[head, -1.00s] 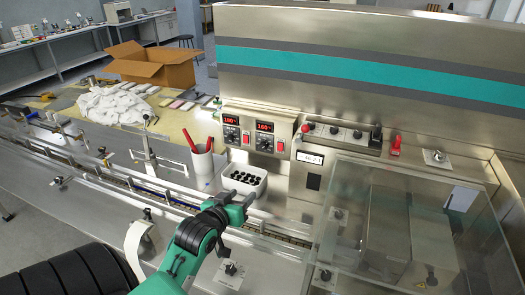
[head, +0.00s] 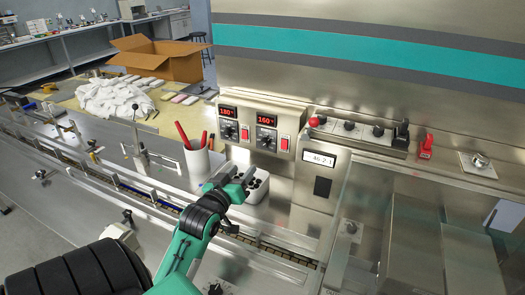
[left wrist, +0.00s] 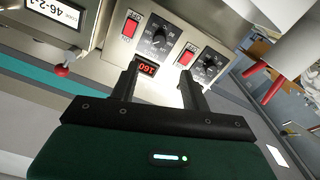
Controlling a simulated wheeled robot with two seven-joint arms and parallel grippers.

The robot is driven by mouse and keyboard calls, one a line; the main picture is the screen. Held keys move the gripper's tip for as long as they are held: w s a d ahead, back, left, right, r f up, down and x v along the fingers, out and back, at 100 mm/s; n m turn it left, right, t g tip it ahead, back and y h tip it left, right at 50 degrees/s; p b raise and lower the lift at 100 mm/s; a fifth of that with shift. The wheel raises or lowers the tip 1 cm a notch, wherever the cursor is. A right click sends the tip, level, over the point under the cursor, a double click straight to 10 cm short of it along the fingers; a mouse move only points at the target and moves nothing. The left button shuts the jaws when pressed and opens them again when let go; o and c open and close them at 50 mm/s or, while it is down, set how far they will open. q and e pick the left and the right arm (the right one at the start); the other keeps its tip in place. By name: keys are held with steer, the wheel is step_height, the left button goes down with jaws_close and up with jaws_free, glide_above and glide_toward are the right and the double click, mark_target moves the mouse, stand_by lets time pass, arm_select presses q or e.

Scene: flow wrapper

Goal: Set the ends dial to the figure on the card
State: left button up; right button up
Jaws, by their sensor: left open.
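Two black dials sit on the steel control panel: a left dial (head: 229,131) under a red display (head: 228,112) that seems to read 180, and a right dial (head: 266,138) under a red display (head: 267,121) reading 160. My left gripper (head: 238,178) is open and empty, below and in front of the panel. My right gripper is not in view.
Red switches (head: 285,144) sit beside the dials. A red mushroom button (head: 313,122) sticks out to their right. A clear guard (head: 400,225) covers the right side.

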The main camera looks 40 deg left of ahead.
mark_target(263, 145)
arm_select(q)
steer(key=p+x, duration=0.2)
steer(key=x, duration=1)
steer(key=shift+w+p, duration=0.2)
steer(key=shift+p, duration=0.15)
steer(key=shift+w+a, duration=0.15)
steer(key=shift+w, duration=0.25)
steer(key=c, duration=1)
